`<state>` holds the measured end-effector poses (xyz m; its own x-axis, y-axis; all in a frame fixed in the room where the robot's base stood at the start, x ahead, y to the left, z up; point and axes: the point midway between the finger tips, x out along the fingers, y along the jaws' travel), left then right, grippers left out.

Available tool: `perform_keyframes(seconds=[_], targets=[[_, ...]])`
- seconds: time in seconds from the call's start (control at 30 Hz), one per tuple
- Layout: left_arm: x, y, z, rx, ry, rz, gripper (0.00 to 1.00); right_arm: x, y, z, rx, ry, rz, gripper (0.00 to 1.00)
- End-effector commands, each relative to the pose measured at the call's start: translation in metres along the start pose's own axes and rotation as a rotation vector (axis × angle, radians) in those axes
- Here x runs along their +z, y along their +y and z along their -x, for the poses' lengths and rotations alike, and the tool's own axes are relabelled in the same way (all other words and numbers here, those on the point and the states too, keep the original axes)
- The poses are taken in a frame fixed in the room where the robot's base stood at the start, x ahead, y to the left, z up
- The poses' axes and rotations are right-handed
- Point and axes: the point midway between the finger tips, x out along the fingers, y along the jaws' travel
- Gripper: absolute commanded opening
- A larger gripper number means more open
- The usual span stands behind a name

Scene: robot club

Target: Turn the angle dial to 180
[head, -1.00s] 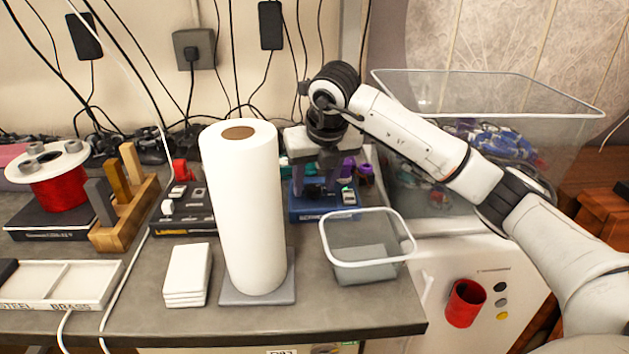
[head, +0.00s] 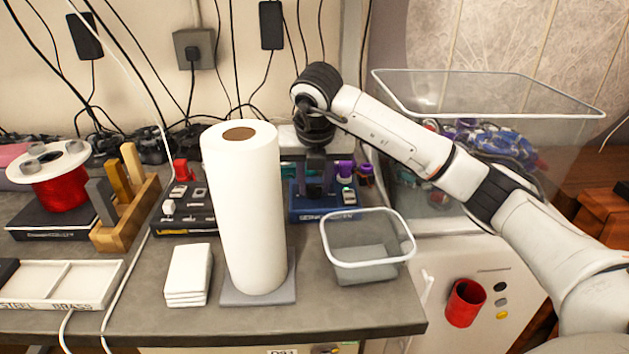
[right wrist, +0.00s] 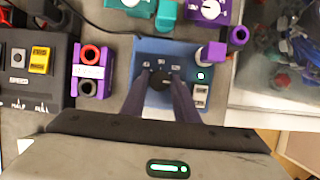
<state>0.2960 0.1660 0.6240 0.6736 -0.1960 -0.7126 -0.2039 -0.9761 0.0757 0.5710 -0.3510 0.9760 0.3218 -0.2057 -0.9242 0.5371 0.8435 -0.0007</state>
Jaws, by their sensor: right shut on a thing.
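The angle dial (right wrist: 160,78) is a dark knob on a blue box (right wrist: 146,60) with small white marks above it, too small to read surely. The blue box (head: 318,212) also shows in the head view, behind the clear bin. My right gripper (right wrist: 160,84) points down at the box and its two fingers are shut on the dial, covering much of it. Which way the dial points is hidden. A small light glows on the box's right side. My left gripper is out of view.
A tall white paper roll (head: 245,210) stands left of the box. A clear open bin (head: 366,272) is in front. A dark switch unit (head: 182,213) stands left, and a purple block (right wrist: 90,70) lies beside the box. A large clear tub (head: 480,100) is to the right.

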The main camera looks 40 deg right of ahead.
Motion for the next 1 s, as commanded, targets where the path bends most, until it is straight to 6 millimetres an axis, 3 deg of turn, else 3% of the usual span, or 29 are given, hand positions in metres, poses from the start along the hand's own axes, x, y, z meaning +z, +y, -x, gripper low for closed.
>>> perform_keyframes(seconds=[0.17,0.2,0.3,0.67,1.0], targets=[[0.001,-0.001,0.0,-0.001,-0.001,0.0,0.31,0.0,0.0,0.0,0.0,0.0,-0.001,0.05],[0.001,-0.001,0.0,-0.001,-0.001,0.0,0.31,0.0,0.0,0.0,0.001,-0.001,-0.001,0.29],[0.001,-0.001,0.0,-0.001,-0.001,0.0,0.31,0.0,0.0,0.0,0.001,-0.001,0.0,0.45],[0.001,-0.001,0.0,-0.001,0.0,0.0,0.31,0.001,0.0,0.005,0.003,-0.002,0.001,0.45],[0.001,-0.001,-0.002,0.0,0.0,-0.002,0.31,0.002,0.001,0.066,0.005,-0.006,0.001,0.45]])
